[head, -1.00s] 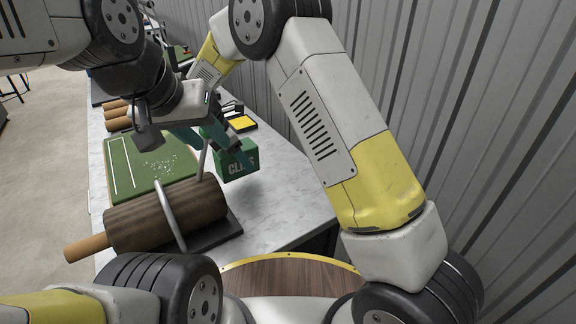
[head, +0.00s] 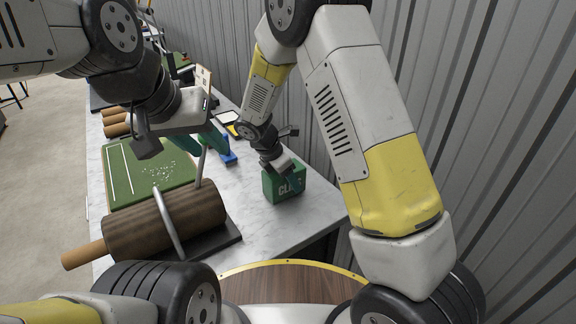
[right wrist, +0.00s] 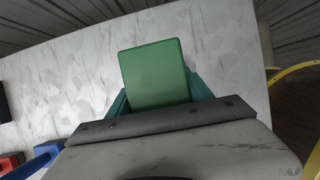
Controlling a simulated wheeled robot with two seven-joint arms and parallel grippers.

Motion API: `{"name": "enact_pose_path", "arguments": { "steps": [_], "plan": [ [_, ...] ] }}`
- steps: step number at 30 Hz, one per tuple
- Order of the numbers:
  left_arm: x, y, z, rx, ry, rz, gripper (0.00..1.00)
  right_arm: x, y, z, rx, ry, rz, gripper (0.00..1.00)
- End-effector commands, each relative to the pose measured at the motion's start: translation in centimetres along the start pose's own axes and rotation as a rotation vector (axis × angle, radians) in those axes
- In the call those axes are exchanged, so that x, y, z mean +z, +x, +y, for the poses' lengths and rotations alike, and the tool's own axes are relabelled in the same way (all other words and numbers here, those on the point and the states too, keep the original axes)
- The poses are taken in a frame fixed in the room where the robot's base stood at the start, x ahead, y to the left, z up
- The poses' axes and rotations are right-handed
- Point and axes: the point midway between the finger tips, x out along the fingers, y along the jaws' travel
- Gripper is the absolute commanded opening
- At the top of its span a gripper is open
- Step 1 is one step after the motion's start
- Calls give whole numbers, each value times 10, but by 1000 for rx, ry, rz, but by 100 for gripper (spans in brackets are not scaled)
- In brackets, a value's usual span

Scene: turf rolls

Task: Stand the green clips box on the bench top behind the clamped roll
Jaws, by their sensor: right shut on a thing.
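The green clips box (head: 283,189) is upright at the right side of the bench top (head: 262,225), to the right of the clamped roll. I cannot tell whether its base touches the bench. My right gripper (head: 285,172) is shut on the box from above; the right wrist view shows the box's green top (right wrist: 155,72) between its teal fingers. The brown clamped roll (head: 150,225) lies under a bent metal bar on a dark base. My left gripper (head: 203,141) hangs above the bench beyond the roll, its teal fingers apart and nothing seen between them.
A green board (head: 135,180) with pale specks lies beyond the roll at the left. A blue item (head: 229,159) sits near my left gripper. More brown rolls (head: 116,122) lie further back. A ribbed metal wall (head: 500,150) runs along the right.

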Motion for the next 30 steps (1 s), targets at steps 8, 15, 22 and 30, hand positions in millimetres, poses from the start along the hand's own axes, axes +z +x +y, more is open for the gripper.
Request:
{"name": "enact_pose_path", "arguments": {
  "steps": [8, 15, 22, 30],
  "plan": [
    [0, 0, 0, 0, 0, 0, 36, 0, 2, 0, 1, 1, 0, 0],
    [0, 0, 0, 0, 0, 0, 36, -2, 5, 0, 0, 1, 0, 81],
    [0, 0, 0, 0, 0, 0, 36, -2, 4, 0, 0, 1, 0, 81],
    [0, 0, 0, 0, 0, 0, 36, -1, -16, 2, 5, 2, 0, 81]
  ]
}}
